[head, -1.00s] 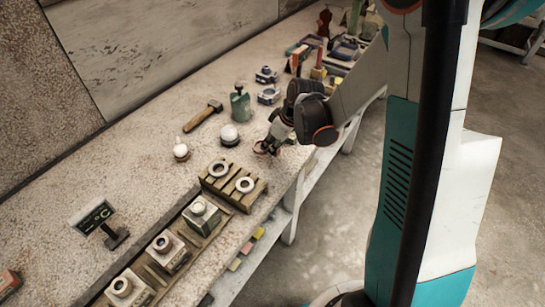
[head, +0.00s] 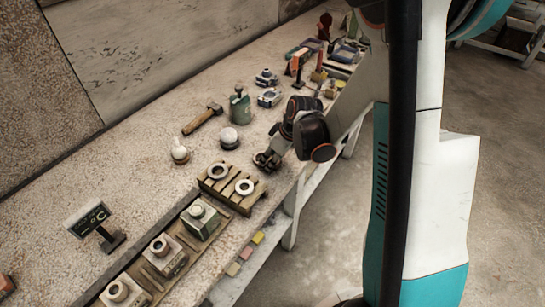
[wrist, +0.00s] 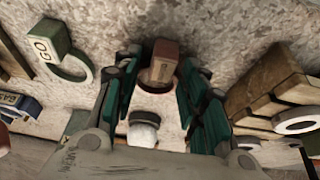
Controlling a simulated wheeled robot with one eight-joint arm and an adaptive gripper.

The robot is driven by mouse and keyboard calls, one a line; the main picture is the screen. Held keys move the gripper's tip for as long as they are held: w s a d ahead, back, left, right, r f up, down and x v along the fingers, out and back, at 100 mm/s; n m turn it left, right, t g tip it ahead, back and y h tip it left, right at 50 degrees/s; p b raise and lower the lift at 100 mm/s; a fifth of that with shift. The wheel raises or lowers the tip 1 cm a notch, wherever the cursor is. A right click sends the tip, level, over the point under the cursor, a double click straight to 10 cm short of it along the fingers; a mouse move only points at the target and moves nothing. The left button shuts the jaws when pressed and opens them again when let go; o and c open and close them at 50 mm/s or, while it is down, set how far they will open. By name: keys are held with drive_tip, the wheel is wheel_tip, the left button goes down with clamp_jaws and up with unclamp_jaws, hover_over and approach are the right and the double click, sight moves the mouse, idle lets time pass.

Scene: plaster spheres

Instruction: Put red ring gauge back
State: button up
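The red ring gauge shows in the wrist view as a brownish-red block handle (wrist: 162,62) with a dark ring at its lower end. It is between the teal fingers of my gripper (wrist: 160,82). A gap shows beside the handle on the left; contact on the right is unclear. The fingers look open. In the head view my gripper (head: 265,161) is low over the bench, just above and right of the wooden rack (head: 213,186), and hides the red gauge. Two pale rings (head: 219,171) (head: 245,187) rest on the rack. It also shows at right in the wrist view (wrist: 268,88).
A green-handled GO ring gauge (wrist: 53,45) lies left of my gripper. Grey blocks (head: 200,220) sit in a front tray. A sign (head: 92,220) stands left.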

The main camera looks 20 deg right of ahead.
drive_tip(key=shift+r, duration=0.1)
drive_tip(key=shift+r, duration=0.2)
drive_tip(key=p+v, duration=0.4)
drive_tip(key=v, duration=0.7)
drive_tip(key=shift+r, duration=0.35)
